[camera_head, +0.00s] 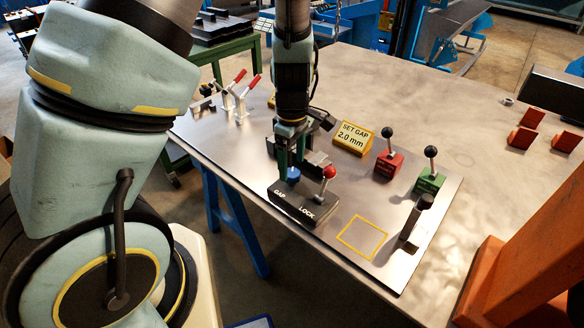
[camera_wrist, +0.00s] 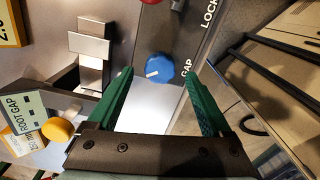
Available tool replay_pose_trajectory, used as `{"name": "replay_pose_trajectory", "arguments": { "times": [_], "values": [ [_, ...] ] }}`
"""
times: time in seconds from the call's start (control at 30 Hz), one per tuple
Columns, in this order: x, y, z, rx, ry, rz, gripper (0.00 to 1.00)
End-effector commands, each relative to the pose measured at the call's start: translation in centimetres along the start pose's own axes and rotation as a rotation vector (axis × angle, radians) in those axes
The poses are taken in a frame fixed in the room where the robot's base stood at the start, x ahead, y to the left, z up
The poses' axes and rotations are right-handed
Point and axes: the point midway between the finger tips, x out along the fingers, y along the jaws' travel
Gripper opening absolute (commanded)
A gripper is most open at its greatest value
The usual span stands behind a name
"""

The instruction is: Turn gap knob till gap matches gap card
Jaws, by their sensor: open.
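The blue gap knob (camera_head: 293,174) sits on the dark box (camera_head: 300,207) marked GAP and LOCK. In the wrist view the knob (camera_wrist: 158,68) shows a white pointer line towards its left. My gripper (camera_head: 291,157) points down above the knob. In the wrist view its green fingers (camera_wrist: 167,78) are apart, with the knob beyond and between their tips, apparently untouched. The yellow gap card (camera_head: 353,136) reads SET GAP 2.0 mm. A pale ROOT GAP plate (camera_wrist: 22,118) shows at the left of the wrist view; I cannot read a gap value there.
A red-ball lock lever (camera_head: 329,173) stands close right of the knob. Red (camera_head: 388,155) and green (camera_head: 430,172) boxes with black-ball levers stand farther right. Red-handled clamps (camera_head: 240,95) stand at the left. A yellow outlined square (camera_head: 362,238) on the plate is empty.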

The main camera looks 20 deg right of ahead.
Motion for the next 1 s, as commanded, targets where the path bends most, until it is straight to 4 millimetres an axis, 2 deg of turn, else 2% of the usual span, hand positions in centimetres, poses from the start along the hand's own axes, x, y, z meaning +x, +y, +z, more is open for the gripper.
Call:
{"name": "replay_pose_trajectory", "arguments": {
  "times": [0.2,0.4,0.6,1.0],
  "values": [
    [-4.6,0.2,0.1,0.003,0.0,0.007,0.84],
    [-7.5,0.1,0.1,0.002,-0.001,0.004,0.84],
    [-8.5,0.0,0.0,-0.001,0.0,0.001,0.84],
    [-8.4,0.0,0.0,-0.001,0.0,0.001,0.84]
  ]
}}
